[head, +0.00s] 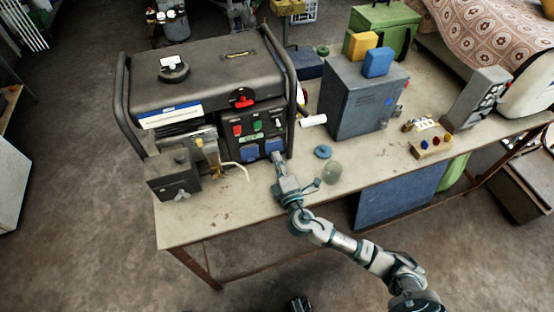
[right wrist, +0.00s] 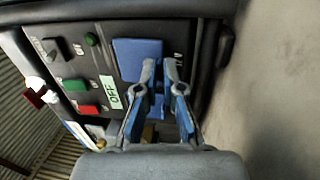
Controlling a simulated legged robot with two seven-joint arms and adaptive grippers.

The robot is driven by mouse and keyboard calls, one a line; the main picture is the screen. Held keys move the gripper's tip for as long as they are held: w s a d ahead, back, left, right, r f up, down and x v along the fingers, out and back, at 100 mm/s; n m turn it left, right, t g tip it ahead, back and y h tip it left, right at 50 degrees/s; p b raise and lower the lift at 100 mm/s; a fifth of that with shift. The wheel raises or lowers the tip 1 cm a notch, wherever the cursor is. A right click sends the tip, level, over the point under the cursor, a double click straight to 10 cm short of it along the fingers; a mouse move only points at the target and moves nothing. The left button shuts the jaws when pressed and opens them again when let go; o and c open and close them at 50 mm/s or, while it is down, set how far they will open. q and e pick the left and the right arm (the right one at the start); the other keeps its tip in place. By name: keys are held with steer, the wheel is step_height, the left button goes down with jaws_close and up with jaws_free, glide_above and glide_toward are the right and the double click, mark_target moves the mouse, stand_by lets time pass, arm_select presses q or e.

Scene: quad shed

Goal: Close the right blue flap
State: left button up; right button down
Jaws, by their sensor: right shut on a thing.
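The right blue flap (head: 273,146) is on the front panel of the dark generator (head: 205,75). In the right wrist view it is the larger blue square (right wrist: 138,58) and looks about flat against the panel. The left blue flap (head: 249,153) is beside it; in the right wrist view it is partly hidden behind my fingers. My right gripper (head: 278,160) is at the lower edge of the right flap. In the right wrist view its fingertips (right wrist: 159,68) are close together at that edge, shut on it. A small dark part at the bottom of the head view may be my left gripper (head: 299,303).
A small dark box (head: 173,178) with a pale cable stands left of the flaps. A blue disc (head: 323,152) and a pale round object (head: 332,172) lie to the right. A grey cabinet (head: 355,100) stands behind them.

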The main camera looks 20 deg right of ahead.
steer(key=c, duration=1.3)
jaws_free()
steer(key=shift+s+f, duration=0.1)
steer(key=shift+f, duration=0.4)
steer(key=shift+r, duration=0.15)
steer(key=s, duration=0.4)
steer(key=s+f, duration=0.1)
steer(key=s, duration=0.6)
steer(key=shift+s+d+f, duration=0.25)
steer(key=shift+s+f, duration=0.05)
steer(key=shift+s, duration=0.05)
